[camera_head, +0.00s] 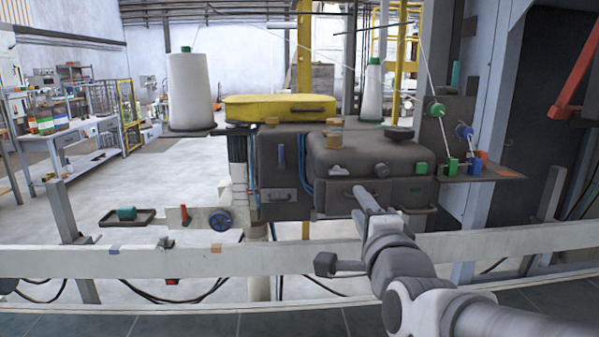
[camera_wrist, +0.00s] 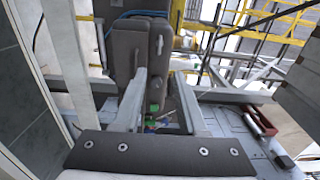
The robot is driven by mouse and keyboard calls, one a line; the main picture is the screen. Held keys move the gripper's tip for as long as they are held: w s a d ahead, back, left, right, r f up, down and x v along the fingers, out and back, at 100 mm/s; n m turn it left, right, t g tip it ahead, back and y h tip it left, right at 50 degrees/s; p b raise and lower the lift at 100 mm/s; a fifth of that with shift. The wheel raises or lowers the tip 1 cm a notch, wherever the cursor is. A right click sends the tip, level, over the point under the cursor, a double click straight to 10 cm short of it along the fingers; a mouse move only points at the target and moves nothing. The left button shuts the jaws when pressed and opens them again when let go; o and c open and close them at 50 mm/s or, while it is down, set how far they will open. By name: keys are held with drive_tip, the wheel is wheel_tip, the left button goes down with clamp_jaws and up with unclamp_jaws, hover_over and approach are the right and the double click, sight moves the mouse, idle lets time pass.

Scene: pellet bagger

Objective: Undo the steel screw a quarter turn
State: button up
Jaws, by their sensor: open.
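The dark grey machine head (camera_head: 360,157) is mounted beyond the rail. My gripper (camera_head: 361,195) is in front of its lower front face, and no contact can be made out. In the wrist view, the two pale fingers of my gripper (camera_wrist: 159,82) stand apart, with nothing held between them. The dark housing (camera_wrist: 124,50) lies ahead of them. A small bright metal fitting (camera_wrist: 159,44) shows on the housing; it is too small to tell if it is the steel screw. A light grey fitting (camera_head: 338,171) shows on the machine head's front, also unclear.
A long pale rail (camera_head: 130,262) runs across the front, below the machine. A dark handle (camera_head: 418,210) sticks out at the machine's lower right. A small shelf with green and blue parts (camera_head: 480,173) is to the right. A yellow cover (camera_head: 280,108) and white thread cone (camera_head: 190,92) are above left.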

drive_tip(key=p, duration=0.4)
approach(339, 174)
drive_tip(key=shift+s, duration=1.2)
drive_tip(key=w+p, duration=0.7)
drive_tip(key=w, duration=0.4)
drive_tip(key=shift+w, duration=0.35)
clamp_jaws()
